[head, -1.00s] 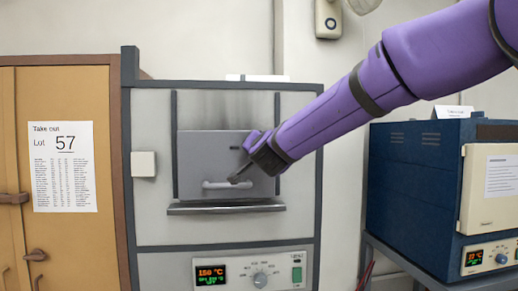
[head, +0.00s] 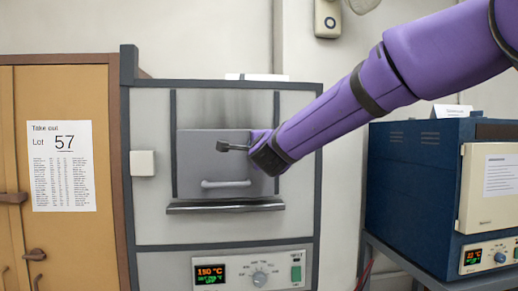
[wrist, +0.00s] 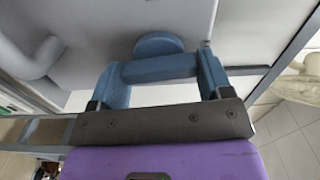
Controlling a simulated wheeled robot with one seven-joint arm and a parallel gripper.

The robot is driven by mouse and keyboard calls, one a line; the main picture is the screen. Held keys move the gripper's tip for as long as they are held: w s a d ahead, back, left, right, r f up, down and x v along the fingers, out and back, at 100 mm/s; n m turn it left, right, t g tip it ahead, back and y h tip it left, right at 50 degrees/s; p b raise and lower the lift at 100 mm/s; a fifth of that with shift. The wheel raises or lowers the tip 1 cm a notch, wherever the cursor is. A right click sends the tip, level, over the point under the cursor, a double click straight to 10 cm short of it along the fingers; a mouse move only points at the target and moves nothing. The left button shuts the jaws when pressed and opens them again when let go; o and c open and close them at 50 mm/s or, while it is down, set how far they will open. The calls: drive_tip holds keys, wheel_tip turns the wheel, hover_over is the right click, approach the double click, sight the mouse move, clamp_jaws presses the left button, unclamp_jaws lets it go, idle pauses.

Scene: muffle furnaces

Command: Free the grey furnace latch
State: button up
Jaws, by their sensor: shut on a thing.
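The grey furnace (head: 225,109) stands in the middle of the head view. Its door (head: 207,158) is down over the opening, with a pale bar handle (head: 226,184) that also shows in the wrist view (wrist: 38,58). My gripper (wrist: 161,72) is at the door's right side. In the wrist view, its two blue fingers are shut on a blue-grey latch bar, with the latch's round hub (wrist: 158,43) just beyond, against the furnace front.
A ledge (head: 225,206) juts out below the door. A control panel (head: 235,273) reads 150 °C. A blue furnace (head: 415,190) stands on a stand at right. A wooden cabinet (head: 103,235) with a "Lot 57" sheet (head: 62,170) is at left. A white box (head: 143,164) is left of the door.

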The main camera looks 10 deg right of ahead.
drive_tip(key=shift+f+m, duration=0.1)
drive_tip(key=shift+m, duration=0.5)
drive_tip(key=o, duration=0.9)
drive_tip(key=s, duration=1)
drive_tip(key=shift+s, duration=0.4)
drive_tip(key=shift+d, duration=0.1)
